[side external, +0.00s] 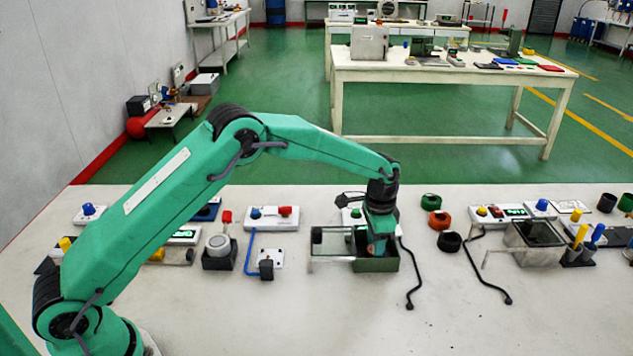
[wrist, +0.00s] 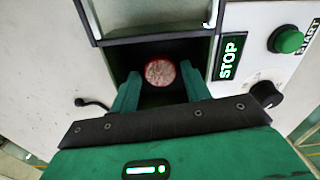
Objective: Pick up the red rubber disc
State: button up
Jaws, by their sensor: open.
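The red rubber disc (wrist: 160,72) shows in the wrist view as a round, speckled pinkish piece with a red rim. It lies inside a dark open compartment (wrist: 118,58), between and just beyond my fingertips. My gripper (wrist: 160,88) is open, with one green finger on each side of the disc. I cannot tell whether either finger touches it. In the side external view my gripper (side external: 376,243) reaches down into the green bin (side external: 378,265), and a small reddish patch shows beside the fingers. The rest of the disc is hidden there.
A control panel with a STOP label (wrist: 229,58), a green button (wrist: 288,40) and a black knob (wrist: 266,94) stands close to the compartment. Green, orange and black rings (side external: 439,219) lie to the right. The front of the bench is mostly clear apart from black cables.

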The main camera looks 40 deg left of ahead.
jog(key=shift+f, duration=0.4)
jog(key=c, duration=0.7)
jog(key=shift+r, duration=0.1)
jog(key=shift+c, duration=0.2)
jog(key=shift+r, duration=0.45)
notch_tip(320, 180, up, 3)
jog(key=shift+r, duration=0.2)
jog(key=s+d+r, duration=0.6)
jog(key=s+d, duration=0.2)
jog(key=shift+d+r, duration=0.25)
jog(key=shift+d, duration=0.05)
